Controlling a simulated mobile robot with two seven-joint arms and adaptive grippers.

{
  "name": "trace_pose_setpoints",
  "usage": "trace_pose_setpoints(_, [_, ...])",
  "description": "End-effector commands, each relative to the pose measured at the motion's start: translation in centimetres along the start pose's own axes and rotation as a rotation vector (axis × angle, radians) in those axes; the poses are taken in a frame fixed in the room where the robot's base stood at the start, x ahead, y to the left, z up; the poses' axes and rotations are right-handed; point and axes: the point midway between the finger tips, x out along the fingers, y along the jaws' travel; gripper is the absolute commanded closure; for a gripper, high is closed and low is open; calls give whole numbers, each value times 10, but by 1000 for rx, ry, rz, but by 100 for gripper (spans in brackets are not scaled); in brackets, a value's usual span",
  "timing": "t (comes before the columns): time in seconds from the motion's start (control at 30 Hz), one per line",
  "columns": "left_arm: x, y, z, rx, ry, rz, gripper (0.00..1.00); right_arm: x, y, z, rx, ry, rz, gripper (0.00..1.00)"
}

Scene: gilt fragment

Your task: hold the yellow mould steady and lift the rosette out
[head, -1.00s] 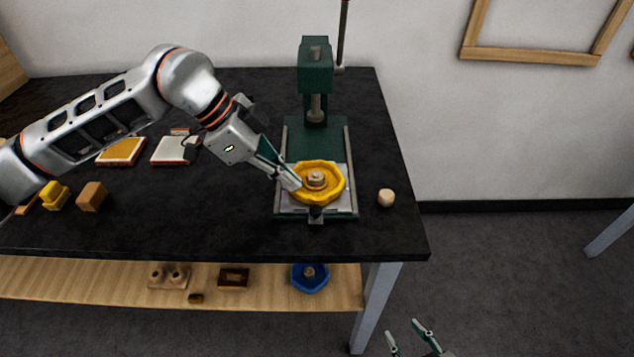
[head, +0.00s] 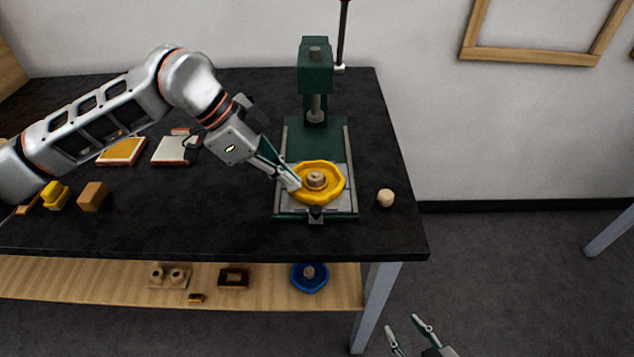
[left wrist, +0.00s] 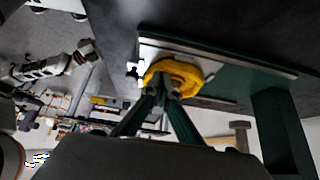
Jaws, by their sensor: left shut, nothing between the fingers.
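The yellow mould (head: 333,193) is a scalloped ring lying on the grey plate of a green press. A tan round knob-like piece (head: 316,179) sits in its middle; I cannot make out the rosette's edges apart from it. My left gripper (head: 293,184) is shut and empty, its fingertips at the mould's left rim, seemingly touching it. In the left wrist view the fingertips (left wrist: 163,90) are together against the yellow mould (left wrist: 182,72). My right gripper (head: 401,323) is open and empty, low at the bottom of the head view, off the table's front right corner.
The green press (head: 315,75) stands behind the mould, its lever up. A pale knob (head: 385,198) lies right of the plate. Blocks (head: 92,196) and shallow trays (head: 122,151) are on the left. A blue mould (head: 310,284) sits on the lower shelf (head: 130,278).

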Motion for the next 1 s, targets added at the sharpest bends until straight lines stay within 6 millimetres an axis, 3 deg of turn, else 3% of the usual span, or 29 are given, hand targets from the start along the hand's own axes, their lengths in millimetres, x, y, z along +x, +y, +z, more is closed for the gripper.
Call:
trace_pose_setpoints(0.43, [5,3,4,-6,-7,10,100,-3,-3,5,2,-9,-4,60])
trace_pose_setpoints(1.0, [5,3,5,-6,-7,11,100,1,2,-6,-1,10,2,60])
